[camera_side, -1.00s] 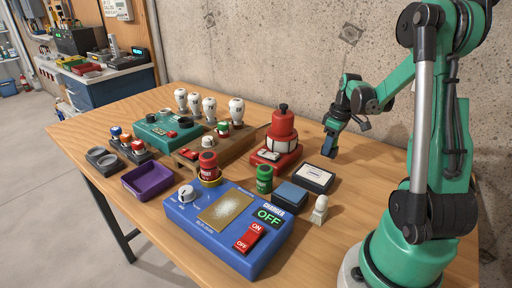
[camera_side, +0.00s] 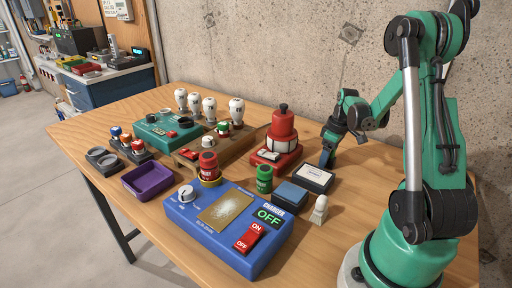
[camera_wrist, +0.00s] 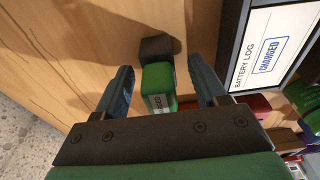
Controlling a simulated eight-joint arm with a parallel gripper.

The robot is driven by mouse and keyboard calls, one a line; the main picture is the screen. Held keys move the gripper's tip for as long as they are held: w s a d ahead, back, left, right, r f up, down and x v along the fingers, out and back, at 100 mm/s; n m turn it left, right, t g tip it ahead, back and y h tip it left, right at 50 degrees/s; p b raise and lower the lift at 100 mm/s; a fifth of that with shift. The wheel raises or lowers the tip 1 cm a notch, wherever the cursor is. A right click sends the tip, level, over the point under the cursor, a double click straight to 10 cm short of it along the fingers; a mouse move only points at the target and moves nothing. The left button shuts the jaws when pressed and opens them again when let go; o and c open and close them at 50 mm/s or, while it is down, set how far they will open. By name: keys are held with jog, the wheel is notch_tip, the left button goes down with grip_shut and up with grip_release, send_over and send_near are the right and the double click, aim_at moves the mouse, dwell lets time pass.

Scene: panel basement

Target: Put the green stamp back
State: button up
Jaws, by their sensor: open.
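The green stamp (camera_wrist: 158,80) shows in the wrist view, lying on the wooden table between my two fingers. It has a green body with a small pale label and a dark block at one end. My gripper (camera_wrist: 160,70) is open, with one finger on each side of the stamp and visible gaps between. In the side view my gripper (camera_side: 326,160) points down behind the framed card, and the stamp is hidden there. The battery log card (camera_wrist: 272,50), marked CHARGED in blue, lies beside the stamp to the right.
In the side view, a blue pad (camera_side: 290,195), a green labelled cylinder (camera_side: 264,178) and a white brush-like thing (camera_side: 319,209) stand near the card. A red device (camera_side: 280,140) is left of my gripper. The blue charger box (camera_side: 230,225) is in front. The concrete wall (camera_side: 270,50) is close behind.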

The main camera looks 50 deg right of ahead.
jog(key=r, duration=0.4)
jog(key=s+r, duration=0.1)
jog(key=r, duration=0.7)
jog(key=shift+s, duration=0.25)
jog(key=w+a+t, duration=0.2)
jog(key=a+t, duration=0.1)
jog(key=a, duration=1)
jog(key=w+a+t, duration=0.2)
jog(key=w+a, duration=0.1)
jog(key=a, duration=1)
jog(key=shift+w+a+r+t, duration=0.25)
jog(key=shift+r+t, duration=0.1)
jog(key=shift+t, duration=0.05)
